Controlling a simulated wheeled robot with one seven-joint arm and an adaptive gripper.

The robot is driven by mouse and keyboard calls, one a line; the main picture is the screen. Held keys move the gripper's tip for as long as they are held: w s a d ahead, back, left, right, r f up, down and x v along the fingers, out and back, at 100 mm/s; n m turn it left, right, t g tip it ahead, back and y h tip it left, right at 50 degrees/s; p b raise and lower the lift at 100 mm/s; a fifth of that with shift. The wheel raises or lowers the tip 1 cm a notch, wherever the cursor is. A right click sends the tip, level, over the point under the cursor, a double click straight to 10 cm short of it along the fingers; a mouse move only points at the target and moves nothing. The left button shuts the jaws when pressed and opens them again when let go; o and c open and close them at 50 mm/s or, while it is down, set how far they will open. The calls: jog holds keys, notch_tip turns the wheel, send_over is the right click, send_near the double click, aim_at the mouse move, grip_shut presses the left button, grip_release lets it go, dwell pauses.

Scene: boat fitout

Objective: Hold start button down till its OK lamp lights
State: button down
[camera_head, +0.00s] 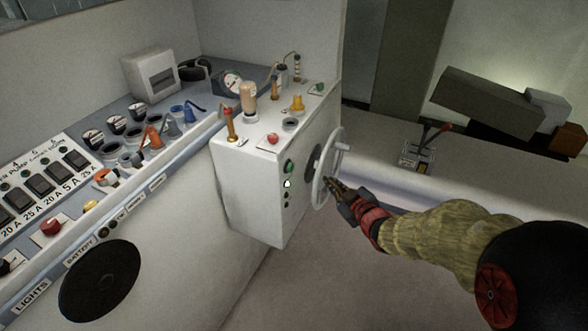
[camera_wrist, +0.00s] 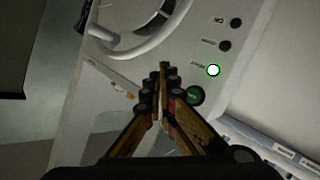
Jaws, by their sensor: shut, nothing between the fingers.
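The green start button (camera_head: 289,166) is on the front face of the white console box (camera_head: 250,185). In the wrist view, the button (camera_wrist: 195,95) shows just right of my fingers. The lamp next to it (camera_wrist: 213,70) is lit whitish green, and it also glows in the head view (camera_head: 287,183). A middle lamp (camera_wrist: 224,46) is dark. The lamp with a label that looks like OK (camera_wrist: 236,22) is dark. My gripper (camera_head: 331,184) is shut and empty, right of the button at the handwheel's rim. Its fingertips (camera_wrist: 163,68) appear clear of the button.
A grey handwheel (camera_head: 322,190) with a knob stands out from the box between my gripper and the button in the head view. A red button (camera_head: 272,139) and several levers are on the box top. A switch panel (camera_head: 45,185) is at left. A lever unit (camera_head: 418,158) is at right.

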aim_at(291, 167)
jog(key=w+a+b, duration=0.3)
jog(key=a, duration=0.5)
jog(key=shift+a, duration=0.2)
jog(key=shift+w+a+f+b, duration=0.1)
jog(key=shift+a+b, duration=0.05)
jog(key=shift+b, duration=0.15)
dwell(1.4)
jog(key=shift+a, duration=0.25)
jog(key=shift+w+a+b, duration=0.25)
jog(key=shift+a+b, duration=0.2)
jog(key=shift+b, duration=0.1)
dwell(1.5)
jog(key=shift+d, duration=0.1)
jog(key=shift+s+d, duration=0.3)
jog(key=shift+d, duration=0.5)
